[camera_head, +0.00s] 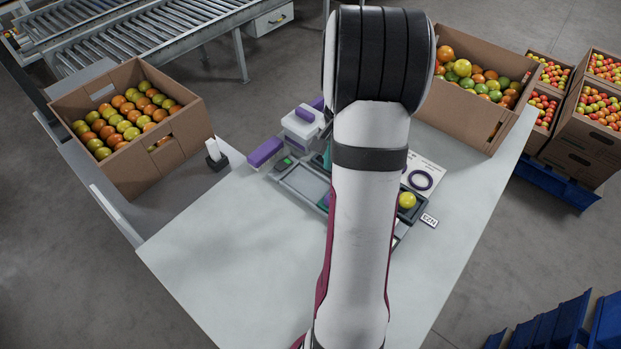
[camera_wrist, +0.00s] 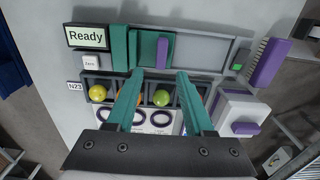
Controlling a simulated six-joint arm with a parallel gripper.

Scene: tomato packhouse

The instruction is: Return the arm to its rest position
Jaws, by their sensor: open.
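My white arm (camera_head: 366,230) stands across the middle of the head view and hides much of the bench station behind it; my gripper is not visible there. In the wrist view my gripper (camera_wrist: 160,73) has its two teal fingers apart, with nothing held between them. Beyond and below the fingers is a row of dark compartments holding a yellow tomato (camera_wrist: 97,92), a mostly hidden orange one behind the left finger, and a green tomato (camera_wrist: 161,98). The yellow tomato also shows in the head view (camera_head: 407,200).
A display (camera_wrist: 87,37) reads "Ready". A teal device with a purple handle (camera_wrist: 162,52) stands beside a grey tray (camera_wrist: 205,48). A white and purple device (camera_wrist: 243,111) is at right. Tomato cartons stand at left (camera_head: 178,140) and right (camera_head: 455,115). The front bench (camera_head: 225,255) is clear.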

